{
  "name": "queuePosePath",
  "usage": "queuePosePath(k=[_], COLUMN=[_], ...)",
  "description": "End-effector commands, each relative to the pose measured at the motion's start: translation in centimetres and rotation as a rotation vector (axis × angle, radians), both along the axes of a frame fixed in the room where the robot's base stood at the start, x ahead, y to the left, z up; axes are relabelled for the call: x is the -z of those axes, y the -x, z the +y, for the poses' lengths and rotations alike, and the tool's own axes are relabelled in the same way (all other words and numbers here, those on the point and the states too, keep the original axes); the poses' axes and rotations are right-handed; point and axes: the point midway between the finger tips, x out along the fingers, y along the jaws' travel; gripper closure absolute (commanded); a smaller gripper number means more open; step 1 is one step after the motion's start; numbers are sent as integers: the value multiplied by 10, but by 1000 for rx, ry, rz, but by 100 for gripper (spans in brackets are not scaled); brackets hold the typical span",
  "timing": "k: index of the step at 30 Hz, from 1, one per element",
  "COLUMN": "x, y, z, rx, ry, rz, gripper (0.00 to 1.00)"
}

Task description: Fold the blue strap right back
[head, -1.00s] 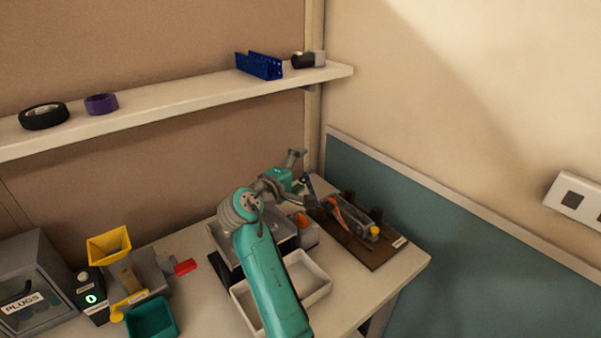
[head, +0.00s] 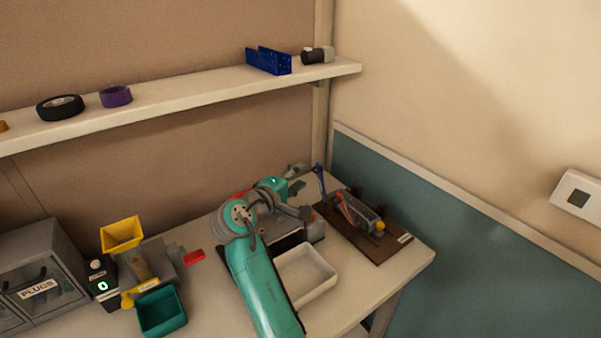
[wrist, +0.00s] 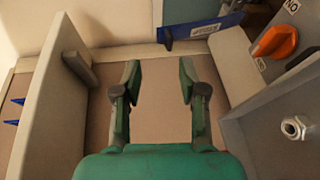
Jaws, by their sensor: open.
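A blue strap (wrist: 203,27) with a pale label and a dark piece near its left end lies across the far side of the wrist view. A narrow blue piece, probably the same strap, stands up at the back-left of the brown board in the head view (head: 319,181). My gripper (wrist: 160,84) is open, with nothing between its fingers. The strap is beyond the fingertips and apart from them. In the head view my arm hides part of the area around the gripper.
An orange knob (wrist: 275,42) on a grey box and a hex nut (wrist: 297,128) are close on the right. A pale upright wall (wrist: 48,100) is on the left. The brown board (head: 375,243) carries a grey device. A white tray (head: 325,283) stands in front.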

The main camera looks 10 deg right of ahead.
Motion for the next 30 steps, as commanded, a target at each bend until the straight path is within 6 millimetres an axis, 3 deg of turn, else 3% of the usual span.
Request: queuePosePath(k=[30], x=[21], y=[45], z=[36], rx=[1], ry=[0], rz=[3], gripper=[58])
